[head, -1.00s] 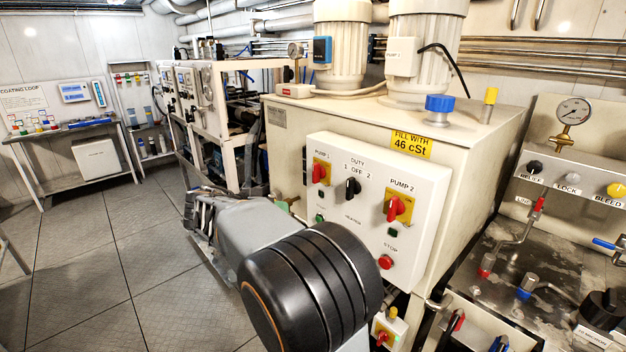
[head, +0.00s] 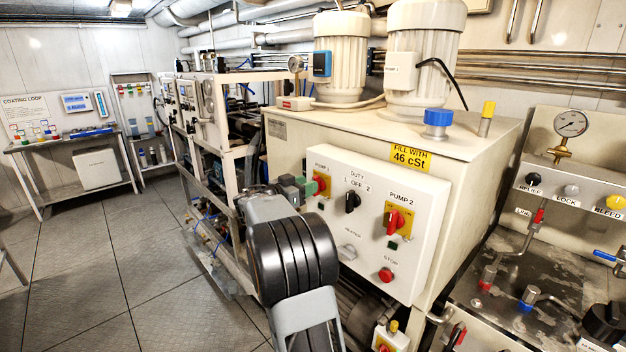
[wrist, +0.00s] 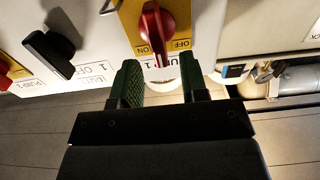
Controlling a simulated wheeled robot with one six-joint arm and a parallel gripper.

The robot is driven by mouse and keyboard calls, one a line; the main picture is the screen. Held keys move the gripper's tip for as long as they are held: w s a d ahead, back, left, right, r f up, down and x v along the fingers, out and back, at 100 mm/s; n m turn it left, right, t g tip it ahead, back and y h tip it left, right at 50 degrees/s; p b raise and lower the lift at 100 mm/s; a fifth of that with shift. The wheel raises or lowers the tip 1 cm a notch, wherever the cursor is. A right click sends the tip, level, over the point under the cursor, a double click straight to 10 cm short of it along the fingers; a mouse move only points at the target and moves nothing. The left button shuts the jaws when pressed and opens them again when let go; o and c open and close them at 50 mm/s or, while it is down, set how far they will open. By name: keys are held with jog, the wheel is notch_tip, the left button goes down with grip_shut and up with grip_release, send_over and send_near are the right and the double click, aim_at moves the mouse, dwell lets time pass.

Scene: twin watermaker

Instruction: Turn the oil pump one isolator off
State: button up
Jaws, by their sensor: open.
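The pump 1 isolator (head: 321,184) is a red rotary handle on a yellow plate at the panel's upper left, partly covered by my gripper in the head view. In the wrist view the isolator handle (wrist: 152,28) appears upside down, on its yellow plate with ON and OFF marks. My gripper (wrist: 160,76) is open, with green fingers apart and nothing between them. The fingertips are just short of the handle, one on either side of its line. In the head view my gripper (head: 300,189) is at the left of the isolator.
The white control panel (head: 348,250) also carries the black duty selector (head: 352,201), the red pump 2 isolator (head: 394,221) and the red stop button (head: 386,275). Floor (head: 90,260) at left is clear.

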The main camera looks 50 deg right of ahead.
aim_at(314, 196)
jog(key=shift+s+d+p, duration=0.1)
jog(key=shift+d+p, duration=0.25)
jog(key=shift+d, duration=1.25)
grip_shut()
